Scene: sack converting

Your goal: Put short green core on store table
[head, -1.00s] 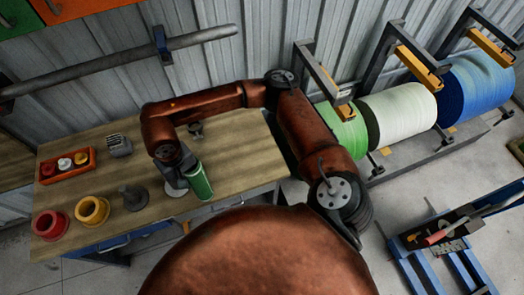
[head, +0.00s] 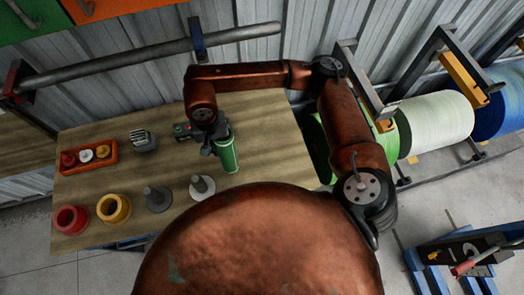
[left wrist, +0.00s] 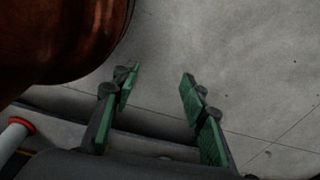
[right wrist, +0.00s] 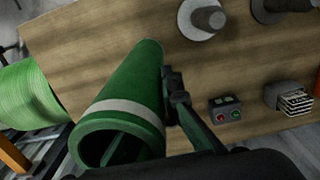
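A green core (head: 227,152), a hollow tube with a pale band, is at my right gripper (head: 208,143) over the right part of a wooden table (head: 265,125). In the right wrist view the green core (right wrist: 125,95) shows its open end toward the camera. One finger of the right gripper (right wrist: 178,108) lies along its side; the other finger is not clearly visible. I cannot tell whether the core touches the tabletop. My left gripper (left wrist: 158,105) is open and empty above the floor. Another wooden surface (head: 22,155) shows at the left edge; neither surface is labelled.
Two pegs on round bases (head: 202,187) (head: 157,198), a yellow ring (head: 113,208) and a red ring (head: 71,219) line the front. A red tray (head: 112,153), a grey block (head: 143,140) and a button box (head: 185,130) stand behind. Large rolls (head: 435,122) hang right.

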